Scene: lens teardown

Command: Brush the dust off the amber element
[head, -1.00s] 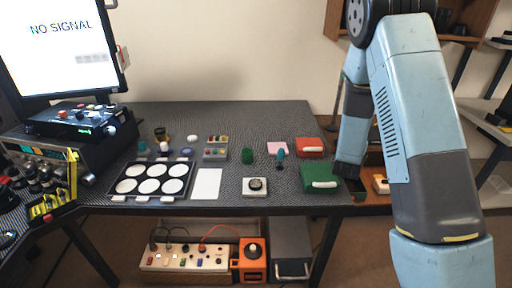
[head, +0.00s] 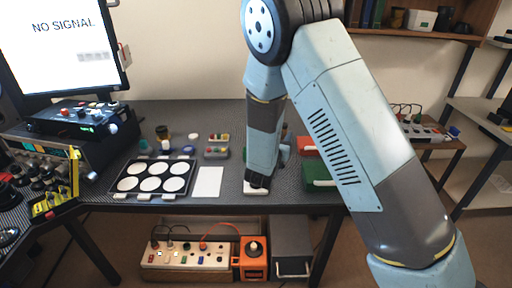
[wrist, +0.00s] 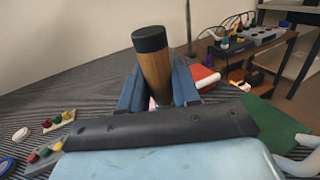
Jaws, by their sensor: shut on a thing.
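My gripper (wrist: 160,98) is shut on a wooden, black-capped cylinder, apparently a brush handle (wrist: 156,68), which stands up between its blue fingers in the wrist view. Any bristles are hidden below. In the head view my arm comes down over a small white block (head: 252,191) at the front of the table and covers most of it. I cannot make out an amber element in either view. Whether the tool touches anything is hidden.
A tray with several white discs (head: 117,184) and a white sheet (head: 207,182) lie left of my arm. A green box (head: 318,172) and a red box (head: 305,144) stand right. A monitor (head: 62,45) stands at the left.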

